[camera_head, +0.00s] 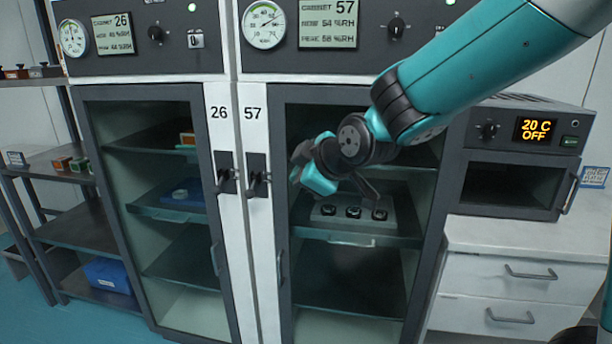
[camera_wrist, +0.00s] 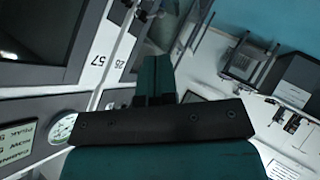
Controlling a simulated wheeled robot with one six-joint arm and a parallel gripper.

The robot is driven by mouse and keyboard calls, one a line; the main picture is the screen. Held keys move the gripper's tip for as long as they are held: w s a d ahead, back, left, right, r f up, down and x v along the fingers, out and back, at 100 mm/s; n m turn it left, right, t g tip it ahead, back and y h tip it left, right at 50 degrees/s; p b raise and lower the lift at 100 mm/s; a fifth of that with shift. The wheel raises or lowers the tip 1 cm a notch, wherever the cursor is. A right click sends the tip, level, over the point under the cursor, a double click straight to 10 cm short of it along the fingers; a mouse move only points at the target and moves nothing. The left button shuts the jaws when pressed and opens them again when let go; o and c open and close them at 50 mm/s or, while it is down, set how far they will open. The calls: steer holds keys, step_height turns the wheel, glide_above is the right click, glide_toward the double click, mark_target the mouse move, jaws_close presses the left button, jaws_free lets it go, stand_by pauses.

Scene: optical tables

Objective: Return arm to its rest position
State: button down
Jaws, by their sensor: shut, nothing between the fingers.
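My arm (camera_head: 490,60) reaches in from the upper right in the head view. It is bent at the dark elbow, and its folded wrist part hangs in front of the door of cabinet 57 (camera_head: 255,180). My gripper shows in the wrist view (camera_wrist: 157,70), with its two teal fingers together and nothing between them. In the head view the fingers are hard to make out among the wrist parts. I cannot tell whether the arm touches the cabinet.
Cabinet 26 (camera_head: 200,200) stands to the left, its glass door shut. Behind the arm, a grey block (camera_head: 325,212) with three dark round pieces sits on a shelf. An oven (camera_head: 515,185) reading "20 C OFF" stands on a white counter (camera_head: 530,235) at right. Shelving (camera_head: 75,235) is far left.

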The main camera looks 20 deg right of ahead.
steer(key=shift+a, duration=0.1)
steer(key=s+a+f+m+g, duration=0.1)
steer(key=s+a+g, duration=0.1)
steer(key=s, duration=0.7)
steer(key=s+a+f+m+g+y, duration=0.1)
steer(key=s+a+m+g, duration=0.1)
steer(key=s+g, duration=0.3)
steer(key=s+a+f+m+g, duration=0.1)
steer(key=s+a+g, duration=0.1)
steer(key=s, duration=1.1)
steer(key=shift+a+g, duration=0.25)
steer(key=shift+g, duration=0.45)
